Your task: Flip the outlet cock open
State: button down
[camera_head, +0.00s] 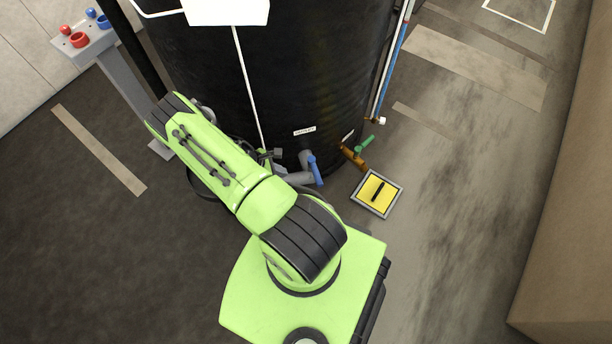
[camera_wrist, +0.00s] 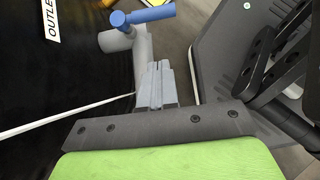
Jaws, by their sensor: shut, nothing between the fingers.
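The outlet cock is a grey pipe fitting with a blue lever (camera_head: 315,170) low on the front of the black tank (camera_head: 330,80). In the wrist view, the blue lever (camera_wrist: 150,14) lies nearly level across the top of the grey fitting (camera_wrist: 118,40). An OUTLET label (camera_wrist: 53,20), cut off by the frame edge, is on the tank to its left. My gripper (camera_wrist: 157,66) is shut and empty, its fingertips pointing toward the fitting and below the lever in the picture. I cannot tell whether they touch the pipe. In the head view my arm mostly hides the gripper.
A brass cock with a green lever (camera_head: 364,145) sits right of the outlet cock. A yellow floor plate (camera_head: 377,194) with a grey frame lies in front. A grey stand (camera_head: 92,42) with red and blue items is at the upper left.

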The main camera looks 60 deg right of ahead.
aim_at(315, 172)
jog(key=s+d+r+b+x, duration=0.1)
jog(key=b+x, duration=0.3)
jog(key=x, duration=0.9)
jog(key=shift+s, duration=0.3)
jog(key=shift+r, duration=0.1)
